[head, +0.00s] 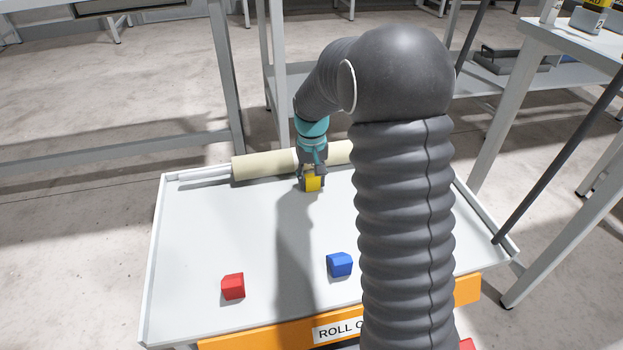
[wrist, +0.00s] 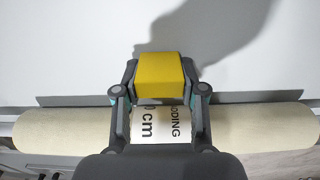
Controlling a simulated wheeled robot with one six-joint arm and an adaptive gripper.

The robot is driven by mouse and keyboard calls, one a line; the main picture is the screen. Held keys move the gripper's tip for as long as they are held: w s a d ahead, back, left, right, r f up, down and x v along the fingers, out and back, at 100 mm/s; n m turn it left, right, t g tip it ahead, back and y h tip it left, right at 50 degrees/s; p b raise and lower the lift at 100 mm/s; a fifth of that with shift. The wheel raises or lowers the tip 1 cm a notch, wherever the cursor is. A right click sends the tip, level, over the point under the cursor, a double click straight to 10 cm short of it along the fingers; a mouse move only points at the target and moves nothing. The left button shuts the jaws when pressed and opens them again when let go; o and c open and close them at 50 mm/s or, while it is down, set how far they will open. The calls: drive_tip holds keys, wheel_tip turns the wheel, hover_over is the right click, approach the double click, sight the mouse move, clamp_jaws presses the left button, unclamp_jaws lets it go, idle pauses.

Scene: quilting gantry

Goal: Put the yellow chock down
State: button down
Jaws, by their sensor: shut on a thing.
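The yellow chock (head: 313,182) is between the fingers of my gripper (head: 312,176), near the far edge of the white tray table. In the wrist view the yellow chock (wrist: 161,75) sits between the two fingertips of my gripper (wrist: 160,82), which are shut on it. The cream roll (head: 250,165) lies along the far side of the tray, just beyond the chock. I cannot tell whether the chock touches the tray surface.
A red chock (head: 233,287) and a blue chock (head: 340,265) stand on the white tray table (head: 190,240) nearer the front. The tray has a raised rim. Gantry legs (head: 228,80) rise behind, and a side table stands right.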

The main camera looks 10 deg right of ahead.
sight(312, 175)
drive_tip(key=c, duration=0.7)
unclamp_jaws()
drive_tip(key=shift+f, duration=0.15)
drive_tip(key=shift+o, duration=0.2)
wheel_tip(312, 175, up, 12)
drive_tip(key=shift+f+p, duration=0.2)
drive_tip(key=shift+p, duration=0.85)
drive_tip(key=s+r+t, duration=0.2)
drive_tip(key=s+r, duration=0.5)
drive_tip(key=s, duration=0.1)
drive_tip(key=s+t, duration=0.3)
drive_tip(key=s, duration=1.8)
drive_tip(key=shift+s+t, duration=0.25)
drive_tip(key=shift+t, duration=0.05)
drive_tip(key=shift+r, duration=0.1)
